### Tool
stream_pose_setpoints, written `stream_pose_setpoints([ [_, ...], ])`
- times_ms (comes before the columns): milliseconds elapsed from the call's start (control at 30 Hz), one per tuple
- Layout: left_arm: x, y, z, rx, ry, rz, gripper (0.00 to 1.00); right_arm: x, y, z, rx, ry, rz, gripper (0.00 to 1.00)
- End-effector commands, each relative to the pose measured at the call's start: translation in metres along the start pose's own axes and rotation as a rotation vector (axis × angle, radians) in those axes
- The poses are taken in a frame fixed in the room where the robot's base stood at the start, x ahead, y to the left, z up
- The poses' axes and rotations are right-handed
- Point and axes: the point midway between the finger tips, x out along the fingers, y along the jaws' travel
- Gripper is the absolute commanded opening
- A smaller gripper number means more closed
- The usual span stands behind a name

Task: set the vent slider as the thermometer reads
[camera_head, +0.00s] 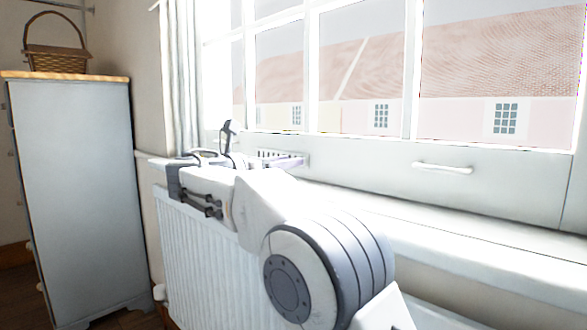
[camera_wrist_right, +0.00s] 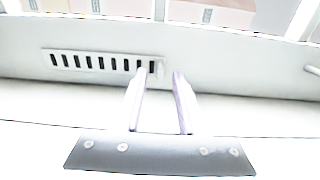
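The vent (camera_wrist_right: 98,64) is a pale plate with a row of dark upright slots, set in the wall under the window. Its slotted plate also shows in the head view (camera_head: 278,154), partly behind my gripper. My right gripper (camera_wrist_right: 160,72) is at the vent's right end, its two pale fingers apart. The left fingertip overlaps the last slots and the right one is just past the plate's end. A slider knob is not clearly distinguishable, and I cannot tell whether the fingers touch anything. No thermometer can be made out. My left gripper is not in view.
The white window sill (camera_head: 430,235) runs below the window, above a ribbed radiator (camera_head: 190,245). A white handle (camera_head: 442,168) is on the panel to the right. A grey cabinet (camera_head: 75,180) with a wicker basket (camera_head: 58,60) stands at the left.

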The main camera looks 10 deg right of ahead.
Motion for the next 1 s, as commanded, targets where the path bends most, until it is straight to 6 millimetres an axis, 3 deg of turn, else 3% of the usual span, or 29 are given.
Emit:
stream_pose_setpoints([
  [200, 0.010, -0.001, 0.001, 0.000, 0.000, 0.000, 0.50, 0.026, 0.001, -0.002, 0.000, 0.000, 0.000, 0.40],
  [567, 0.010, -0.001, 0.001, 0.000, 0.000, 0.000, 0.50, 0.029, 0.003, 0.000, -0.001, 0.000, 0.004, 0.40],
  [667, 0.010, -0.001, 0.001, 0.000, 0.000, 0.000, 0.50, 0.029, 0.003, 0.000, -0.001, 0.000, 0.004, 0.02],
  [1000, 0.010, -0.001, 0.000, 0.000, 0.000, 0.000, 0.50, 0.028, 0.002, 0.000, -0.001, 0.001, 0.004, 0.00],
])
